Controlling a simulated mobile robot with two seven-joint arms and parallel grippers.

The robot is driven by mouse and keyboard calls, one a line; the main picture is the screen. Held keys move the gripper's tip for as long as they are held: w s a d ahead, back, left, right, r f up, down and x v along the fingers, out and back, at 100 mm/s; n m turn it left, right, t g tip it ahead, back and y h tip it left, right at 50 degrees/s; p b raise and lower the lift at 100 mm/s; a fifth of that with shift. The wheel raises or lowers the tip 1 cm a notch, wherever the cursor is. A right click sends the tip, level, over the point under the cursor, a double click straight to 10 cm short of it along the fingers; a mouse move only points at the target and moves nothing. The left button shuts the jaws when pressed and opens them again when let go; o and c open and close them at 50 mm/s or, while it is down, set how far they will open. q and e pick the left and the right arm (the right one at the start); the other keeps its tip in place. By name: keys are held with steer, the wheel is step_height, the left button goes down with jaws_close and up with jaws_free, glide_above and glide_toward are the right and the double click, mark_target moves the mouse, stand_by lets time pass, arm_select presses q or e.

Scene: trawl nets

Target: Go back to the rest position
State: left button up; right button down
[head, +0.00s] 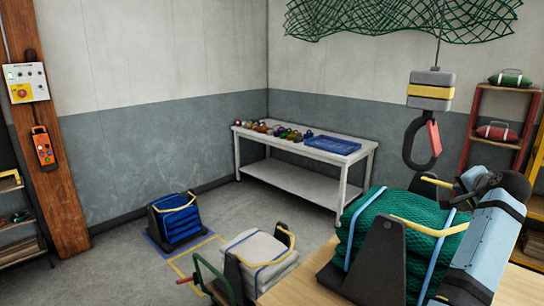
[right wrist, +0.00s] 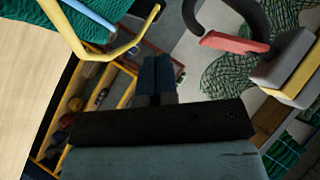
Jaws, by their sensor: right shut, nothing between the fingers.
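My right gripper (right wrist: 158,75) shows in the right wrist view with its two dark blue fingers together and nothing between them. In the head view my right arm comes in at the lower right, and its wrist is beside the green net bundle (head: 392,230), below and to the right of the hanging hook (head: 416,150). In the right wrist view a yellow handle (right wrist: 108,50) is left of the fingers, apart from them. The hook also shows there (right wrist: 196,18), above and right of the fingers. My left gripper is not in view.
The green bundle stands in a black cradle on a wooden table (head: 300,285). A white bundle (head: 262,250) and a blue bundle (head: 180,222) stand to the left. A white bench (head: 290,150) with a blue tray (head: 332,145) is at the back. Red shelves (head: 497,110) are at right.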

steer(key=s+a+f+n+g, duration=0.3)
steer(key=s+a+f+n, duration=0.2)
steer(key=s+a+f, duration=0.45)
steer(key=s+a+f+n+g, duration=0.2)
steer(key=s+a+f+n, duration=0.3)
steer(key=s+f, duration=0.65)
steer(key=s+a+f+n+g+y, duration=0.1)
steer(key=s+a+f+n+g, duration=0.2)
steer(key=s+a, duration=0.65)
steer(key=s+a+f+n+g+y, duration=0.1)
steer(key=s+a+f+n, duration=0.35)
steer(key=s, duration=0.95)
steer(key=w+a+f+t+y, duration=0.1)
steer(key=w+a+f+t, duration=0.1)
steer(key=f, duration=0.3)
steer(key=w+a+f+t+y, duration=0.1)
steer(key=w+a+f+t, duration=0.1)
steer(key=f, duration=0.3)
steer(key=w+a+f+m+t+y, duration=0.1)
steer(key=w+a+f+t, duration=0.1)
steer(key=f, duration=0.3)
steer(key=shift+w+a+t, duration=0.35)
steer(key=shift+a+t, duration=0.05)
steer(key=shift+t, duration=0.2)
